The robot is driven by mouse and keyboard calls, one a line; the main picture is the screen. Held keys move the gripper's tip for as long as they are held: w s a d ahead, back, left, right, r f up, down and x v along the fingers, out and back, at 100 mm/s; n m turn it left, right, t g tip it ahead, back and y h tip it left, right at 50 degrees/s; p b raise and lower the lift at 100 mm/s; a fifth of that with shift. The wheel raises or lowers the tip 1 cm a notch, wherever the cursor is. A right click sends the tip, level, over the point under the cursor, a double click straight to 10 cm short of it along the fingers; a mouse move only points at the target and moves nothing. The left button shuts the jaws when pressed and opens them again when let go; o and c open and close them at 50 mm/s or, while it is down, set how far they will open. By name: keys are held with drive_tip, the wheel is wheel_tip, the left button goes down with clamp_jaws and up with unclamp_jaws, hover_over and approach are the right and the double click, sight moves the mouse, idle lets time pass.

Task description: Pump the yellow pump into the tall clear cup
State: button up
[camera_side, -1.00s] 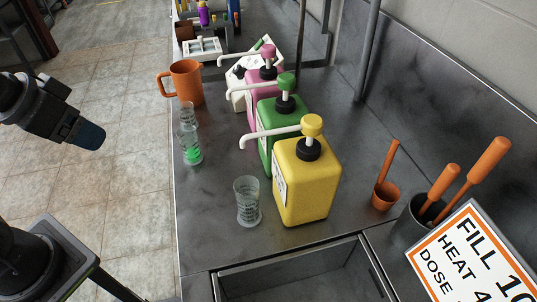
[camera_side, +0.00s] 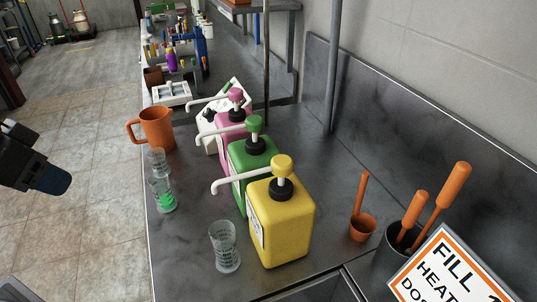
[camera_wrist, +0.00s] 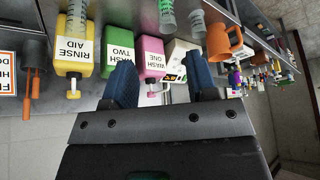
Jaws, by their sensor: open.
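The yellow pump bottle (camera_side: 282,225), with a yellow head and a white spout to the left, stands upright on the metal counter. In the wrist view it appears upside down (camera_wrist: 75,30), labelled "RINSE AID". A clear cup (camera_side: 226,250) stands in front of its left side, apart from it and below the spout's side; no liquid shows in it. Two more clear vessels stand further back, one (camera_side: 163,194) holding green liquid and one behind it (camera_side: 157,161). My gripper (camera_side: 52,179) is open and empty, left of the counter; its blue fingers (camera_wrist: 160,62) show apart in the wrist view.
A green pump bottle (camera_side: 250,160) and a pink one (camera_side: 233,123) stand behind the yellow one. An orange jug (camera_side: 157,129) is at the back left. An orange scoop (camera_side: 362,228), a dark holder with orange handles (camera_side: 390,262) and a sign (camera_side: 450,272) are at the right.

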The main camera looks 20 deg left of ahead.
drive_tip(key=w+d+r, duration=0.1)
drive_tip(key=w+r, duration=0.1)
drive_tip(key=w+d+r+m, duration=0.1)
drive_tip(key=w+d+r, duration=0.1)
drive_tip(key=r, duration=0.1)
drive_tip(key=w+d+r+m+g, duration=0.1)
drive_tip(key=w+d+r, duration=0.1)
drive_tip(key=w, duration=0.1)
drive_tip(key=shift+w+r+h, duration=0.1)
drive_tip(key=shift+r+h, duration=0.3)
drive_tip(key=c, duration=0.6)
drive_tip(key=w+d+r, duration=0.1)
drive_tip(key=d, duration=0.1)
drive_tip(key=w+d+r+m, duration=0.1)
drive_tip(key=w+d, duration=0.1)
drive_tip(key=w+d+r+m, duration=0.1)
drive_tip(key=w+d+r, duration=0.1)
drive_tip(key=shift+g+h, duration=0.3)
clamp_jaws()
drive_tip(key=w+d+r+m+g, duration=0.1)
drive_tip(key=w+d+m, duration=0.1)
drive_tip(key=d, duration=0.6)
drive_tip(key=w+d+r+m, duration=0.1)
drive_tip(key=w+d+m, duration=0.1)
drive_tip(key=d, duration=0.6)
drive_tip(key=shift+w+d+m+g+h, duration=0.3)
drive_tip(key=shift+w+g, duration=0.1)
drive_tip(key=shift+w, duration=0.4)
